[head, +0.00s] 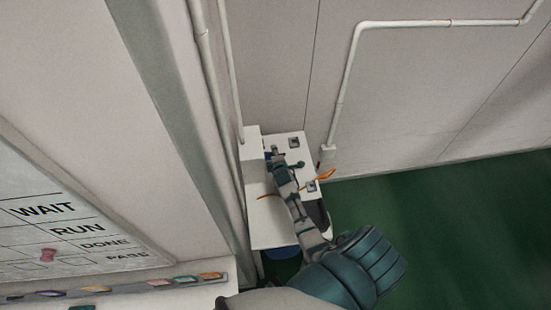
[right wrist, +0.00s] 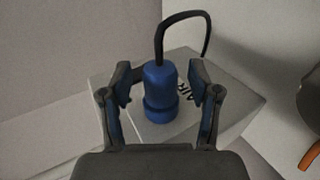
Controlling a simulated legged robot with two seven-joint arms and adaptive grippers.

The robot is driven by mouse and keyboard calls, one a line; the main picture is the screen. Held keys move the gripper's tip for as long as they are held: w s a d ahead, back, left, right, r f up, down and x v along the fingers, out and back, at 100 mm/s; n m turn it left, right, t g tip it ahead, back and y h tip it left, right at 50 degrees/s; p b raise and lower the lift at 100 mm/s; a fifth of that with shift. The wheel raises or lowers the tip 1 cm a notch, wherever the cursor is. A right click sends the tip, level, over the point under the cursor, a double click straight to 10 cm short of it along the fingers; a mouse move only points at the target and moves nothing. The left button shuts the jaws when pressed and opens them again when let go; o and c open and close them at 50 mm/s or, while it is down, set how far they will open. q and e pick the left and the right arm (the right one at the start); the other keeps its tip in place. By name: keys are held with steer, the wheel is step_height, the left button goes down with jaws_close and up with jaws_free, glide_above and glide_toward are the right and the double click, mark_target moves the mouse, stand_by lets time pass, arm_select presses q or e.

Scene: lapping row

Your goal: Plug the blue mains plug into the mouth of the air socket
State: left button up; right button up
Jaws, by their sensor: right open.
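The blue mains plug (right wrist: 160,92) stands upright on the pale box marked AIR (right wrist: 232,101) in the right wrist view, with a black cable looping from its top. My right gripper (right wrist: 160,82) is open, with one finger on each side of the plug and small gaps between. The plug's lower end meets the box top; the socket mouth is hidden, so I cannot tell how deep it sits. In the head view my right gripper (head: 274,157) reaches over the white unit beside the wall, mostly covering the plug. My left gripper is not in view.
The white surface (head: 265,232) carries dark square fittings (head: 294,142) and an orange item (head: 325,174) near my right forearm. Conduits (head: 340,100) run on the wall. A board (head: 70,220) with WAIT and RUN rows is at left. Green floor (head: 450,220) is clear at right.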

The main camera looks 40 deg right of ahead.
steer(key=v, duration=1.1)
steer(key=shift+s, duration=0.3)
steer(key=shift+a, duration=0.15)
